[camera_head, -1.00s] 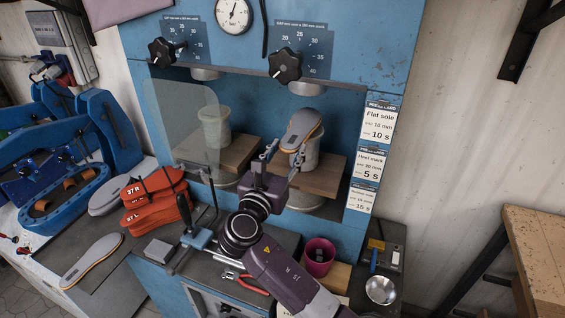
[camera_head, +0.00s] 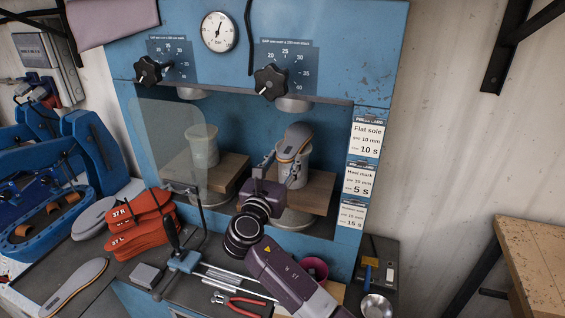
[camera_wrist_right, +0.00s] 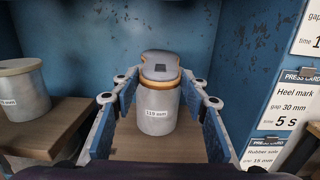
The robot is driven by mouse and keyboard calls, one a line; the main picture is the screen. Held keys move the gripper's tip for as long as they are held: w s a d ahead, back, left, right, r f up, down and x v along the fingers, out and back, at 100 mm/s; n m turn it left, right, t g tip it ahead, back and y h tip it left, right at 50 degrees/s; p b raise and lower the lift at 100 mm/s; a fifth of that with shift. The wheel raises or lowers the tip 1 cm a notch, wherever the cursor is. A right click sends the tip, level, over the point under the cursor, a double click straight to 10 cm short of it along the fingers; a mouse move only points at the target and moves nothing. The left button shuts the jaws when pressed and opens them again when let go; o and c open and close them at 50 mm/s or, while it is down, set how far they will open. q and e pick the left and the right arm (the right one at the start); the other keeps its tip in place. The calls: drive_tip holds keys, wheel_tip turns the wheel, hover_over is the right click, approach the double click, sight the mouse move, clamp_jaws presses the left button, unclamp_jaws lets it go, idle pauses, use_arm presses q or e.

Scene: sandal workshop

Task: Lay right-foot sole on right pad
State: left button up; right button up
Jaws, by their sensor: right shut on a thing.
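The grey sole (camera_head: 295,141) with an orange edge is at the top of the right pad's pale cylinder (camera_head: 293,174) in the press. My right gripper (camera_head: 280,164) is shut on the sole and reaches in from the front. In the right wrist view, the sole (camera_wrist_right: 160,68) lies between my fingers (camera_wrist_right: 163,82), over the cylinder (camera_wrist_right: 158,115) with its mm label. I cannot tell whether the sole touches the pad. Another grey sole (camera_head: 75,285) lies on the bench at the left. My left gripper is not in view.
A clear guard (camera_head: 165,130) hangs before the left pad (camera_head: 202,146). A stamp (camera_head: 293,103) is above the right pad. Orange-red sole-shaped pieces (camera_head: 140,222), red-handled pliers (camera_head: 238,303), a magenta cup (camera_head: 314,267) and a metal bowl (camera_head: 376,306) are near the front.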

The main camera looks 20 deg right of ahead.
drive_tip(key=shift+f, duration=0.3)
idle(0.5)
drive_tip(key=o, duration=1.2)
drive_tip(key=shift+o, duration=0.2)
drive_tip(key=shift+s+a, duration=0.1)
drive_tip(key=shift+s, duration=0.05)
drive_tip(key=p+v, duration=0.4)
drive_tip(key=v, duration=0.3)
drive_tip(key=shift+s+a, duration=0.2)
drive_tip(key=shift+s, duration=0.15)
idle(0.7)
